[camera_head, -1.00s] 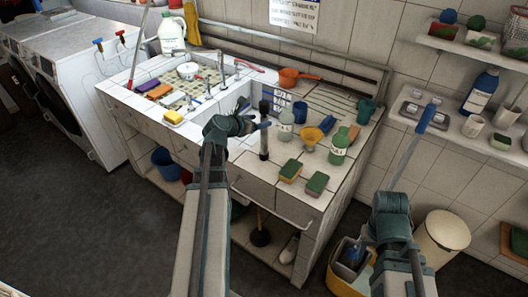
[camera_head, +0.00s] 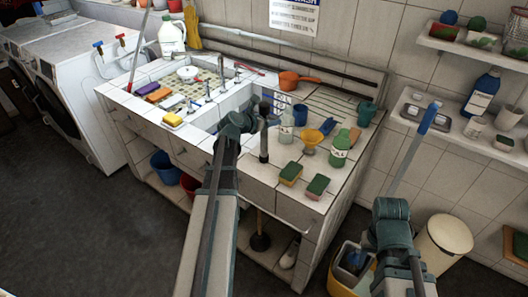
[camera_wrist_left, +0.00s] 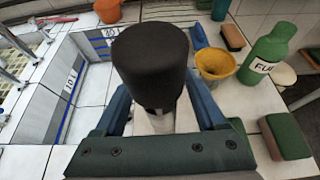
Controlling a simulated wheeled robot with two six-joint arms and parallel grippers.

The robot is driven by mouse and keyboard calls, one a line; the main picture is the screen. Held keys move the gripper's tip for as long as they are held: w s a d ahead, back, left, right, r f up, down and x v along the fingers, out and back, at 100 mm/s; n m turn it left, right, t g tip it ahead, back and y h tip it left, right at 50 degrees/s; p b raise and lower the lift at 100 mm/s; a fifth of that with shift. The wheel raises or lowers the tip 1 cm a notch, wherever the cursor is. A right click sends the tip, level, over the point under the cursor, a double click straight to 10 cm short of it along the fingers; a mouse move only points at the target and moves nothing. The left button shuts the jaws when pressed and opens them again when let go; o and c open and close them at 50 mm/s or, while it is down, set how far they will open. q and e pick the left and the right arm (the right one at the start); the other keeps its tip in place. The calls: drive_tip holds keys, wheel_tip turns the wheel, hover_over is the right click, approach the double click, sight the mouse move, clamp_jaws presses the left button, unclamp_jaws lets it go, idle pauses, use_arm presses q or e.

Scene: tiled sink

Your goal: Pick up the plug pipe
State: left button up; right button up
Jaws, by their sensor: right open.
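The plug pipe, a black upright cylinder (camera_head: 264,140), stands by the sink's right edge in the head view. In the left wrist view its thick black top (camera_wrist_left: 152,62) fills the middle. My left gripper (camera_head: 250,122) is at the pipe's upper part, with its blue fingers (camera_wrist_left: 160,108) on either side of it. The fingers look spread, with pale gaps beside the pipe; the black top hides their tips and any contact. My right gripper (camera_head: 391,212) is open and away from the counter at the lower right, its fingers hard to see.
The sink basin (camera_head: 208,121) lies left.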

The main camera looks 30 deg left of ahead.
use_arm(q)
clamp_jaws()
idle(1.3)
